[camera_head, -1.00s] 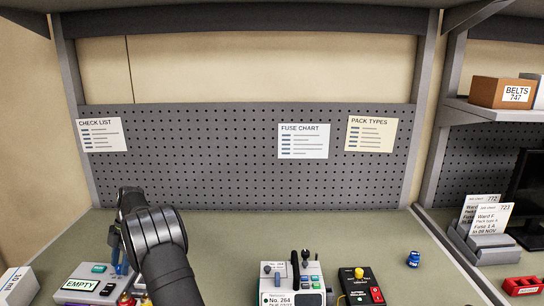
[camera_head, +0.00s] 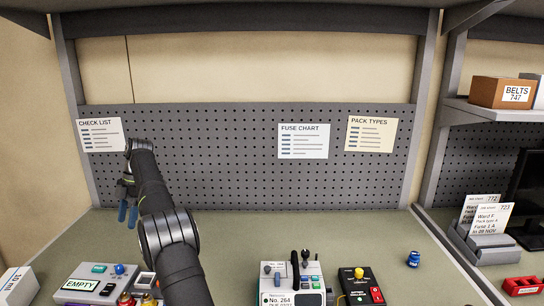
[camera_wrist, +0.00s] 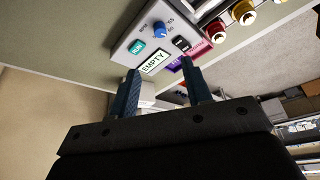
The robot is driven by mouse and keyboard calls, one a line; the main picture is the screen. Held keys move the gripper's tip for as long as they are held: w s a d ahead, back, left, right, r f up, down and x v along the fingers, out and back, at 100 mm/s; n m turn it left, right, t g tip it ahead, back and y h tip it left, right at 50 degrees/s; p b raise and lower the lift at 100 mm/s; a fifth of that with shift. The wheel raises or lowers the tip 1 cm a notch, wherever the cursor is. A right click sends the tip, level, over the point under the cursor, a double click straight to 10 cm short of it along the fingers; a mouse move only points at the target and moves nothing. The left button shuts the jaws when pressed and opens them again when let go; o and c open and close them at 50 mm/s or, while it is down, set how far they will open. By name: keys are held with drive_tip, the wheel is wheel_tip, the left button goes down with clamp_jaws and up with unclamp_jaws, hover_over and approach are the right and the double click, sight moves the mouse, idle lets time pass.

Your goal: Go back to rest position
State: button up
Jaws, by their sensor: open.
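My gripper (camera_head: 128,212) is raised above the bench at the left, with its blue fingers pointing down. In the wrist view my gripper (camera_wrist: 160,92) has its two fingers apart with nothing between them. Beyond the fingertips is a grey box labelled EMPTY (camera_head: 97,296), with a green button and a blue knob; it also shows in the wrist view (camera_wrist: 138,60). The gripper is clear of this box. A pump unit marked No. 264 (camera_head: 312,283) stands at the front middle of the bench.
A black box with a yellow knob (camera_head: 352,287) stands right of the pump. A small blue item (camera_head: 413,259) lies further right. A white box (camera_head: 18,287) is at the far left. Card holders (camera_head: 480,240) stand at the right. The back of the bench is clear.

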sight(120, 267)
drive_tip(key=x, duration=1.5)
drive_tip(key=shift+s+f, duration=0.1)
drive_tip(key=shift+s, duration=0.05)
drive_tip(key=m+t+y, duration=0.1)
drive_tip(key=m, duration=0.3)
drive_tip(key=shift+s, duration=0.1)
drive_tip(key=m+t, duration=0.1)
drive_tip(key=m, duration=0.2)
drive_tip(key=m+t+y, duration=0.1)
drive_tip(key=m, duration=0.2)
drive_tip(key=shift+s+d+m, duration=0.1)
drive_tip(key=shift+s+m, duration=0.1)
drive_tip(key=shift+m, duration=0.1)
